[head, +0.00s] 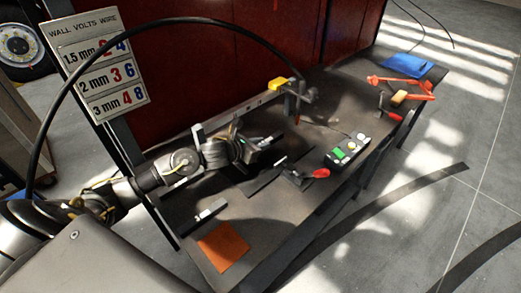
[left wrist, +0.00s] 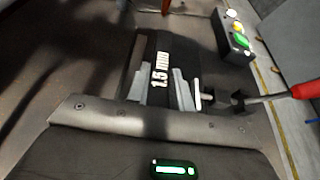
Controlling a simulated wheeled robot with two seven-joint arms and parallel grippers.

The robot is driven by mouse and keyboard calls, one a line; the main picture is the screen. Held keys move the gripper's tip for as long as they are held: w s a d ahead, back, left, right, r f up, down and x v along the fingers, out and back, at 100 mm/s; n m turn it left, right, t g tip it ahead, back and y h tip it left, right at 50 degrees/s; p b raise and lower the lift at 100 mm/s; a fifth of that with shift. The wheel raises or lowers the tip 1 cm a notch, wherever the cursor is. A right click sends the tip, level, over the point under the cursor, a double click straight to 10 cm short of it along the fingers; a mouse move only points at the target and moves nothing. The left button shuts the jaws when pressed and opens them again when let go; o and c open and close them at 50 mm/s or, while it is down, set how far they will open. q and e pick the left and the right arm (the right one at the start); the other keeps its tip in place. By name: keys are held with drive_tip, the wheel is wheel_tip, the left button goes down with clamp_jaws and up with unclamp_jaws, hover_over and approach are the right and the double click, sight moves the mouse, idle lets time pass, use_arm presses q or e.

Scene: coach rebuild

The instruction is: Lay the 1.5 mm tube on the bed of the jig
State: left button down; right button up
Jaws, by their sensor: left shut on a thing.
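My left gripper (head: 268,146) reaches in over the bench from the left. In the left wrist view its two grey fingers are shut on a dark piece marked 1.5 mm, the 1.5 mm tube (left wrist: 161,72). In the head view the gripper mostly hides the tube. The jig (head: 294,176) has a red-handled clamp and stands just in front of and to the right of the gripper. In the left wrist view the clamp (left wrist: 240,101) shows right of the fingers. The tube appears above the jig; I cannot tell whether they touch. My right gripper is not in view.
A control box (head: 347,149) with a green button stands right of the jig. A yellow-topped fixture (head: 292,98) stands behind. An orange cloth (head: 222,246) lies at the near end, red tools (head: 402,86) and a blue cloth (head: 405,65) at the far end.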

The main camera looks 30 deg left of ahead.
use_arm(q)
drive_tip(key=shift+w+f, duration=0.25)
drive_tip(key=shift+f, duration=0.05)
wheel_tip(320, 180, down, 2)
drive_tip(key=shift+f+p, duration=0.1)
drive_tip(key=shift+p, duration=0.7)
drive_tip(key=shift+f, duration=0.4)
drive_tip(key=shift+f, duration=0.1)
drive_tip(key=c, duration=1.5)
unclamp_jaws()
